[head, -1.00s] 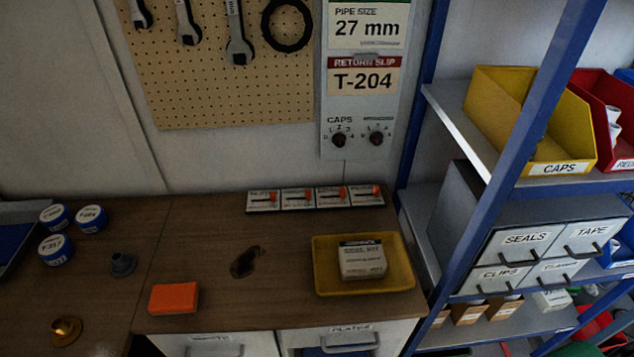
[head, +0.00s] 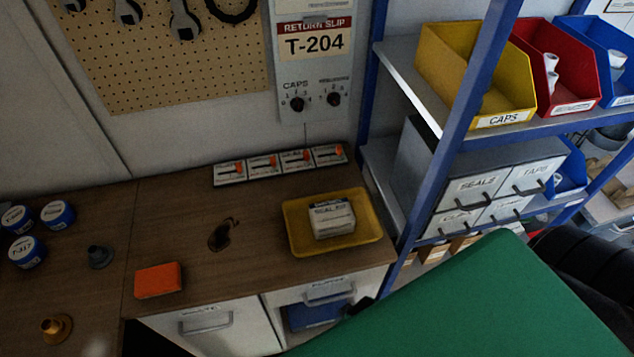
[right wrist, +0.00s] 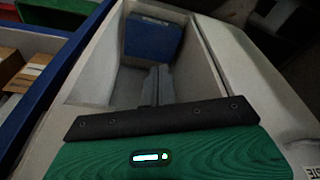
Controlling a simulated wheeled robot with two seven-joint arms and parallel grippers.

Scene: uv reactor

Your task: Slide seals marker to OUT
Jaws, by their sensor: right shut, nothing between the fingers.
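A row of several small white slide markers (head: 281,165) with orange sliders lies at the back of the bench. Their labels are too small to read, so I cannot tell which one is seals or which end is OUT. My right arm's green cover fills the lower right of the head view. My right gripper (right wrist: 158,84) is shut and empty in the right wrist view, over an open grey drawer or bin. Its dark tip (head: 361,305) shows in front of the cabinet, well apart from the markers. My left gripper is not in view.
A yellow tray (head: 376,236) holds a white seal kit box (head: 332,219). An orange block (head: 159,280) lies at the bench's front edge. The blue shelf post (head: 455,110) and the SEALS drawer (head: 470,188) stand at the right. A blue thing (right wrist: 153,38) lies inside the open compartment.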

